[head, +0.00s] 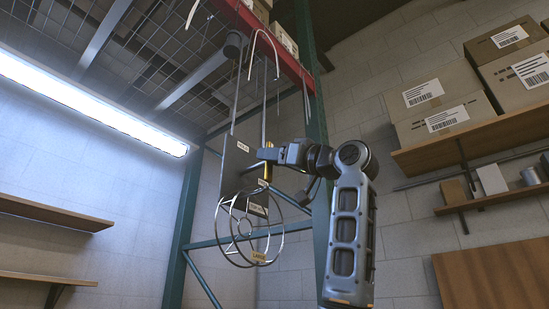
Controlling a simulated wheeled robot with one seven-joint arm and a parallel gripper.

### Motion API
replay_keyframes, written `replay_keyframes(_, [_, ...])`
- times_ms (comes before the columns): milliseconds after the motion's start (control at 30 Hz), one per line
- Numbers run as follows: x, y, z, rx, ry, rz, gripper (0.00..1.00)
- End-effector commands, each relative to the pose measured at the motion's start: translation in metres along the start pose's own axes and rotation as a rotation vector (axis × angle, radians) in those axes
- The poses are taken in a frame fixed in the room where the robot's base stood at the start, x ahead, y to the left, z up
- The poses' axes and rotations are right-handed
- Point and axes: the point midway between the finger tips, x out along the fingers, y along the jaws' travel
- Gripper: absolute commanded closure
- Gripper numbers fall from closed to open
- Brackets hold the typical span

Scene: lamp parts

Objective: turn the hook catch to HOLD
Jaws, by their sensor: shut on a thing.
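A dark plate (232,168) hangs on thin rods below the red beam, with small white labels too small to read surely. A yellow piece, seemingly the hook catch (267,172), stands at the plate's right edge. My gripper (266,155) reaches in from the right and is shut at the top of this yellow piece. Its fingers hide part of the catch, and I cannot tell which label it points to. A round wire frame (238,232) hangs below the plate, with a yellow tag (258,257) at its bottom.
A red beam (284,57) and a mesh ceiling (150,50) are above. A green post (318,165) stands close behind my arm. A lit tube lamp (90,107) is at left. Shelves with boxes (445,118) are at right. Open space lies below the wire frame.

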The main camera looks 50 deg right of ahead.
Motion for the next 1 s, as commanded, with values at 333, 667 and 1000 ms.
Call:
replay_keyframes(333, [0.0,-0.0002,0.0035,-0.064,-0.006,-0.028,0.86])
replay_keyframes(667, [0.0001,-0.0005,0.0035,-0.067,-0.006,-0.03,0.86])
replay_keyframes(1000, [0.0001,-0.0004,0.0016,-0.067,-0.003,-0.029,0.33])
